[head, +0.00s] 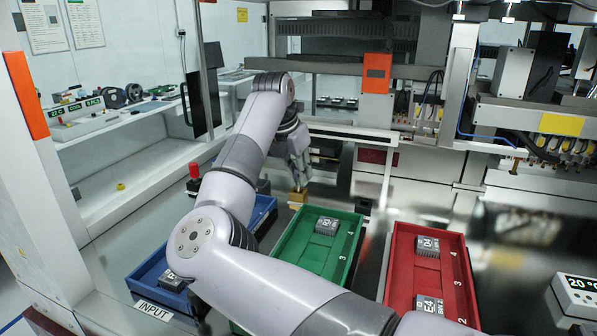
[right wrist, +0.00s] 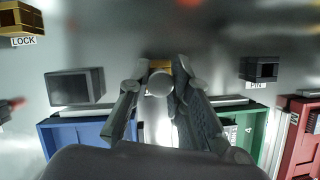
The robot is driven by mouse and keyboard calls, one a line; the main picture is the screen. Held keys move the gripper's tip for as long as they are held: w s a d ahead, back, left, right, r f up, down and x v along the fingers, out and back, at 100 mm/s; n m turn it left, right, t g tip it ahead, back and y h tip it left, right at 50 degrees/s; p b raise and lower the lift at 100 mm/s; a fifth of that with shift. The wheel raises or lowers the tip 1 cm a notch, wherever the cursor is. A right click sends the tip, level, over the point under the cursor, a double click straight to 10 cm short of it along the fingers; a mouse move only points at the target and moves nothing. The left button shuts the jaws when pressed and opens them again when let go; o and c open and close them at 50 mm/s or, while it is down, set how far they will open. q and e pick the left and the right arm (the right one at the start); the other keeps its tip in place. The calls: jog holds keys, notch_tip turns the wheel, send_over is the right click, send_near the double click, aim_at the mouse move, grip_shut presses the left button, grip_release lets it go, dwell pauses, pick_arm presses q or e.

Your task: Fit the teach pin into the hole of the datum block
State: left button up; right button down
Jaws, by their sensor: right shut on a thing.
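My right gripper (head: 298,184) points down at the back of the bench, behind the blue and green trays. In the right wrist view its fingers (right wrist: 160,92) are shut on a grey round-ended piece, which looks like the teach pin (right wrist: 159,82). A brass block, apparently the datum block (head: 298,196), sits directly under the fingertips. Only a strip of the block (right wrist: 160,65) shows behind the pin in the wrist view. The pin's lower end and the hole are hidden, so I cannot tell how far the pin is in. My left gripper is not in view.
A black holder (head: 364,206), labelled PIN in the wrist view (right wrist: 260,68), stands to the right. A brass piece labelled LOCK (right wrist: 20,20) and a dark box (right wrist: 75,87) are to the left. Blue (head: 263,208), green (head: 352,250) and red (head: 398,245) trays lie in front.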

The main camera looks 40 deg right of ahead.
jog(key=shift+f+b, duration=0.4)
jog(key=shift+f, duration=0.2)
jog(key=c, duration=1.4)
grip_release()
jog(key=v, duration=1.2)
jog(key=shift+a+f, duration=0.1)
jog(key=shift+a, duration=0.05)
